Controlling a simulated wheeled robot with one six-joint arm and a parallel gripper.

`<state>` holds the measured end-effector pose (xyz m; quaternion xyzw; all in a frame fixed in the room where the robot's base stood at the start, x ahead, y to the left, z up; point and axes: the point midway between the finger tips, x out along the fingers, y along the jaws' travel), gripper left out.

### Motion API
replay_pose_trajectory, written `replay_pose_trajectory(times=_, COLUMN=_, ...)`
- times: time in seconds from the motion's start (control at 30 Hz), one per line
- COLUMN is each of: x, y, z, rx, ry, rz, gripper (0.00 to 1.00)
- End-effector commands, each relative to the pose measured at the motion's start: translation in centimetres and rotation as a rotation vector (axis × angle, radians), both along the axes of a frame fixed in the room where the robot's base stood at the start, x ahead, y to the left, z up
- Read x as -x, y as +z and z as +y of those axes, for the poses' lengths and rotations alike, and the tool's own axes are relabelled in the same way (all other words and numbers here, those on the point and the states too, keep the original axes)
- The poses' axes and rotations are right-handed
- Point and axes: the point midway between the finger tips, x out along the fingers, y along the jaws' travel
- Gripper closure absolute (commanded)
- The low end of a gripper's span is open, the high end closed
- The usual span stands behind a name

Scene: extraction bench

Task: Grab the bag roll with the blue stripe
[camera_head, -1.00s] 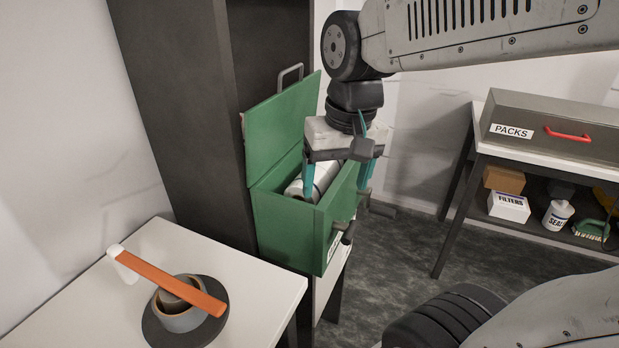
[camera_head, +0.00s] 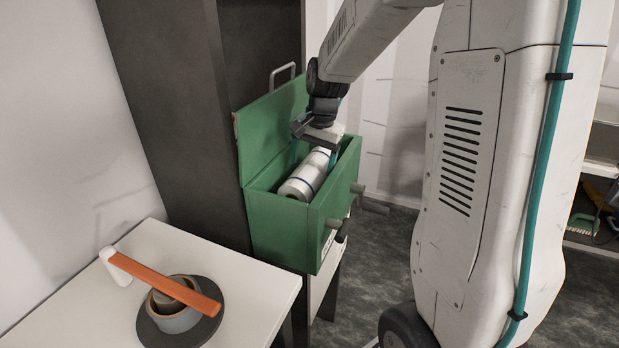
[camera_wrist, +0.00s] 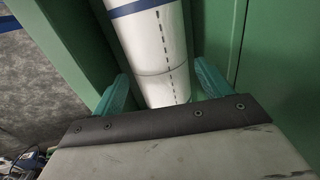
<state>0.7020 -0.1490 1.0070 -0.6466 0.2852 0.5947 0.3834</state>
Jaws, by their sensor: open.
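The bag roll with the blue stripe (camera_head: 303,180) is a white cylinder lying inside the open green box (camera_head: 274,228). In the wrist view, the roll (camera_wrist: 150,50) runs away from me, with a blue band near the top edge and a dashed dark line along it. My gripper (camera_head: 315,154) is at the box opening, over the far part of the roll. In the wrist view, my gripper (camera_wrist: 155,90) has its teal fingers apart, one on each side of the roll. I cannot tell whether they touch it.
The box's green lid (camera_head: 272,125) stands open at the back, beside a dark cabinet (camera_head: 165,90).

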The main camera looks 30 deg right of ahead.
Motion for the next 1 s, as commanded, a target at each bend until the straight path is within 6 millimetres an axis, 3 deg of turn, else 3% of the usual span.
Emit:
replay_pose_trajectory(times=0.33, x=-0.2, y=-4.8, z=0.6, rx=0.001, ry=0.002, rz=0.002, gripper=0.23)
replay_pose_trajectory(times=0.67, x=-0.4, y=-5.6, z=0.7, rx=0.001, ry=0.003, rz=-0.001, gripper=0.23)
replay_pose_trajectory(times=0.8, x=-0.4, y=-5.6, z=0.7, rx=0.001, ry=0.003, rz=-0.001, gripper=0.56)
replay_pose_trajectory(times=0.83, x=-0.4, y=-5.6, z=0.7, rx=0.001, ry=0.003, rz=-0.001, gripper=0.60)
replay_pose_trajectory(times=1.0, x=-0.4, y=-5.5, z=0.7, rx=0.001, ry=0.003, rz=-0.002, gripper=0.60)
